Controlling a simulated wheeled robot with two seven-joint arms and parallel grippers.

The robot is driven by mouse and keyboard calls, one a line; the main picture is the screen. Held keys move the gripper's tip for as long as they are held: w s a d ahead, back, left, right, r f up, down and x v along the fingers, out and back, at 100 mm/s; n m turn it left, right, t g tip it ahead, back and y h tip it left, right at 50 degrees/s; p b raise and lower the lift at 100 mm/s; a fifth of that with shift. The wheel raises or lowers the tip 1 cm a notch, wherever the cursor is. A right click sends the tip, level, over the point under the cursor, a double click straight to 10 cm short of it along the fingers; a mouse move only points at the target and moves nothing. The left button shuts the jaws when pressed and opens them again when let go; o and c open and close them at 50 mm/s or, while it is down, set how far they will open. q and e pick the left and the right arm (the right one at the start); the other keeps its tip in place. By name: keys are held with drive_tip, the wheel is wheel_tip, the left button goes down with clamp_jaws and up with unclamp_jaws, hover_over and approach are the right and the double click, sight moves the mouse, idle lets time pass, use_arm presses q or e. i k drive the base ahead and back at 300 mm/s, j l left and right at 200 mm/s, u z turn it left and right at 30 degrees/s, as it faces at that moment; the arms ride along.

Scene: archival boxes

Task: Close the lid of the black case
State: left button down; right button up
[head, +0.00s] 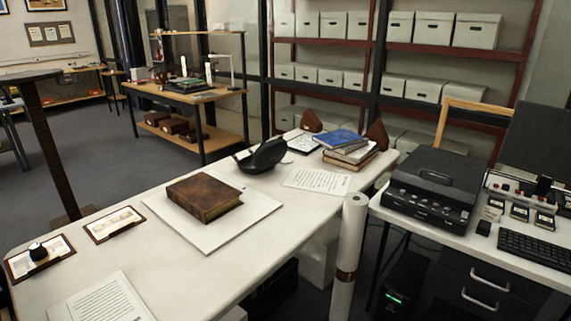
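A small black case (262,157) stands on the white table (120,235), towards its far edge. Its rounded lid is raised and tilted up at the right, and a thin dark part sticks out at the left. The inside is too small to make out. Neither of my grippers shows in the head view.
A brown book (204,197) on a white board (233,230) lies in front of the case. Papers (316,180) and a stack of books (349,148) lie to its right. A printer (432,187) stands on the right desk. A rolled tube (348,255) stands between the tables.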

sight(269, 153)
drive_tip(key=i+l+u, duration=0.25)
drive_tip(key=l+u, duration=0.1)
drive_tip(key=u, duration=0.15)
drive_tip(key=i+l+u, duration=0.8)
drive_tip(key=l, duration=0.2)
drive_tip(key=k, duration=0.1)
